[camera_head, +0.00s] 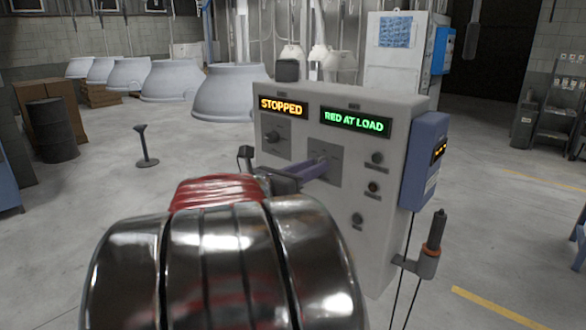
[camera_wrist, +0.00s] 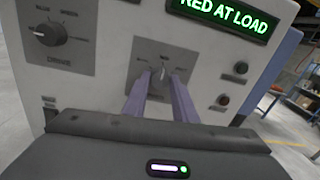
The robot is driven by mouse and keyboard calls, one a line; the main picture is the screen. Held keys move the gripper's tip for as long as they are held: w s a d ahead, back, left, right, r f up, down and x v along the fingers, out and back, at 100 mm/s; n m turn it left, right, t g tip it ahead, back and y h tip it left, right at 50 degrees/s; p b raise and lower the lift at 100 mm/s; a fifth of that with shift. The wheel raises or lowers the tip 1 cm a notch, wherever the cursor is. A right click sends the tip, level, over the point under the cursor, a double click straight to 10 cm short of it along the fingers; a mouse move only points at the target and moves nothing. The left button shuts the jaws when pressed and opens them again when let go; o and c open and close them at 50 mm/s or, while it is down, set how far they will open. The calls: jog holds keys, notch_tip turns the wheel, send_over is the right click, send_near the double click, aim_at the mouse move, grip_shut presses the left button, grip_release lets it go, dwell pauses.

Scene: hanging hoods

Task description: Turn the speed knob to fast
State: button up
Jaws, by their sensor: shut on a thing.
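A grey control box (camera_head: 330,245) has two knob plates on its front. The left knob (camera_wrist: 47,35), dark with a pale pointer, sits below the amber STOPPED display (camera_head: 283,106); its surrounding labels are too blurred to read. It also shows in the head view (camera_head: 272,137). The middle knob (camera_wrist: 162,72) sits on a plate below the green RED AT LOAD display (camera_head: 355,122). My gripper (camera_wrist: 159,84), with purple fingers, is shut on this middle knob, one finger each side. In the head view the fingers (camera_head: 318,168) hide most of it. Which knob sets speed cannot be read.
Dark push buttons (camera_head: 376,157) and a red one (camera_head: 373,187) line the panel's right side.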

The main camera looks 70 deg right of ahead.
jog(key=m, duration=1)
jog(key=shift+s+m, duration=0.15)
jog(key=shift+m, duration=0.25)
dwell(0.4)
jog(key=o, duration=1)
jog(key=shift+o, duration=0.2)
jog(key=v, duration=1.4)
jog(key=shift+r, duration=0.3)
jog(key=shift+s, duration=0.15)
